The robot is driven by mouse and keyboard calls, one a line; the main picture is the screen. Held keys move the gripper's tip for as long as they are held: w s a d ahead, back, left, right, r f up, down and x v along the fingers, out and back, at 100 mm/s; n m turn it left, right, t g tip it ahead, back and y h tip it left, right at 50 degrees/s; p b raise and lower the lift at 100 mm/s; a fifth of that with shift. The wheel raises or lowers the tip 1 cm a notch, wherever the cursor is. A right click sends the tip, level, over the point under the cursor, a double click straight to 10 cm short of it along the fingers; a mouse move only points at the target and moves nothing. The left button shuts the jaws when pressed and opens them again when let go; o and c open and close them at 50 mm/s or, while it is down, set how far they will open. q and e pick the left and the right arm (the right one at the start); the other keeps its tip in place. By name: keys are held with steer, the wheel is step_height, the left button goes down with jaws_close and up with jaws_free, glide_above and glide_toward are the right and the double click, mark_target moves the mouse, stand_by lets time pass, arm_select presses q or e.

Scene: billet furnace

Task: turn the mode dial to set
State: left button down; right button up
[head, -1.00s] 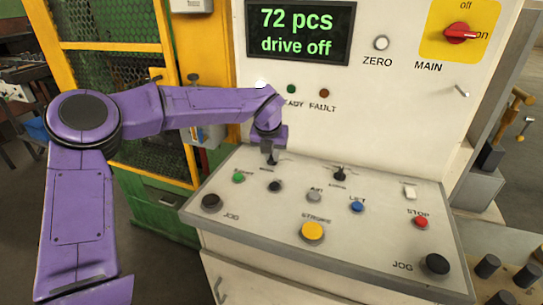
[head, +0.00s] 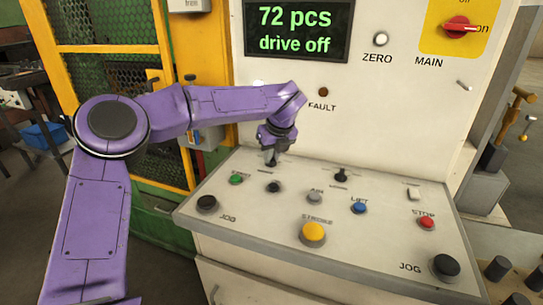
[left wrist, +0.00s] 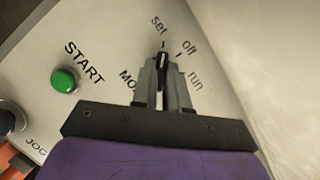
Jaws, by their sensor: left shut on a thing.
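The mode dial (left wrist: 162,67) is a small black knob with a white pointer line, on the sloped panel. In the left wrist view its pointer faces up the picture, towards the tick under the "set" label (left wrist: 158,25). The "off" (left wrist: 189,47) and "run" (left wrist: 195,82) labels lie to its right. My left gripper (left wrist: 163,88) is shut on the dial, one finger on each side. In the head view my left gripper (head: 270,155) stands at the back left of the panel and mostly hides the dial. My right gripper is not in view.
The panel (head: 270,215) carries a green START button (head: 236,179), a black knob (head: 273,186), another switch (head: 341,174), a yellow button (head: 313,233) and a red STOP button (head: 426,222). The display (head: 298,30) reads "72 pcs, drive off". The red MAIN switch (head: 460,28) is upper right.

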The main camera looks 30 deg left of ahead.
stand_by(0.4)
arm_select(q)
steer(key=c, duration=1.1)
jaws_free()
steer(key=shift+r, duration=0.1)
steer(key=shift+c, duration=0.2)
steer(key=v, duration=1)
steer(key=shift+d+r, duration=0.2)
steer(key=shift+s+f, duration=0.1)
steer(key=shift+s, duration=0.05)
